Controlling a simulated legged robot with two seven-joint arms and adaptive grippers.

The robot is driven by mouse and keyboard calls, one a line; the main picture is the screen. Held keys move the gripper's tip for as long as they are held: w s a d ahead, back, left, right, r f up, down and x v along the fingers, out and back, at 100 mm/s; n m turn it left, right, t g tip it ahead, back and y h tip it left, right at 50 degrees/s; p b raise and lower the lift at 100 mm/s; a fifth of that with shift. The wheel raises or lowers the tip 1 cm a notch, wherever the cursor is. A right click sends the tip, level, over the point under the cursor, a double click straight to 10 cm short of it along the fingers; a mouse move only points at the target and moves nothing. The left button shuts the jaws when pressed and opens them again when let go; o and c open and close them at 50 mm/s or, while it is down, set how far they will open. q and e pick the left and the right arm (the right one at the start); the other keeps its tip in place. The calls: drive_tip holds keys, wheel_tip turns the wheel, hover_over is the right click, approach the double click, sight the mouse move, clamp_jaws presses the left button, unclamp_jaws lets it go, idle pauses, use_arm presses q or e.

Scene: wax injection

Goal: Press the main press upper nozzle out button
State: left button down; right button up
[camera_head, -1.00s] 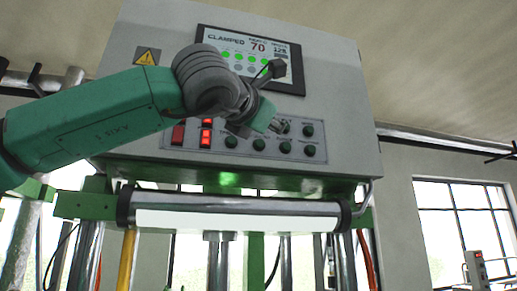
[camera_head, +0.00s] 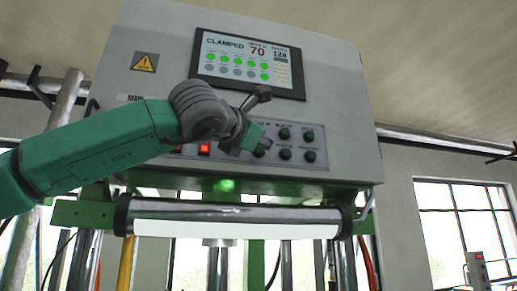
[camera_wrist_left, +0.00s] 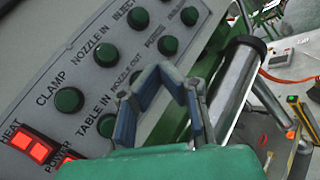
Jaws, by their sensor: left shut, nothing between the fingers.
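The grey press control panel (camera_head: 330,75) faces me, with green round buttons in two rows. In the left wrist view, the "NOZZLE OUT" label (camera_wrist_left: 124,79) is in the lower row, between the "TABLE IN" button (camera_wrist_left: 107,125) and another green button (camera_wrist_left: 168,46). The nozzle out button itself is mostly or fully hidden behind a finger. My left gripper (camera_head: 264,146) is shut and empty, its tips in front of the lower button row; it also shows in the left wrist view (camera_wrist_left: 172,75). I cannot tell whether it touches a button. My right gripper is not in view.
A screen reading "CLAMPED" (camera_head: 248,62) sits above the buttons. Red lit heat and power switches (camera_wrist_left: 30,145) are left of the buttons. A metal roller (camera_head: 230,213) lies below the panel. The "NOZZLE IN" button (camera_wrist_left: 106,54) is in the upper row.

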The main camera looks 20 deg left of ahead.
sight(259, 151)
use_arm(q)
drive_tip(key=shift+w+a, duration=0.2)
drive_tip(key=shift+w, duration=0.85)
drive_tip(key=shift+a, duration=0.45)
drive_tip(key=shift+d, duration=0.3)
drive_tip(key=shift+w+a+r, duration=0.15)
drive_tip(key=shift+w+a, duration=0.1)
drive_tip(key=shift+a, duration=0.2)
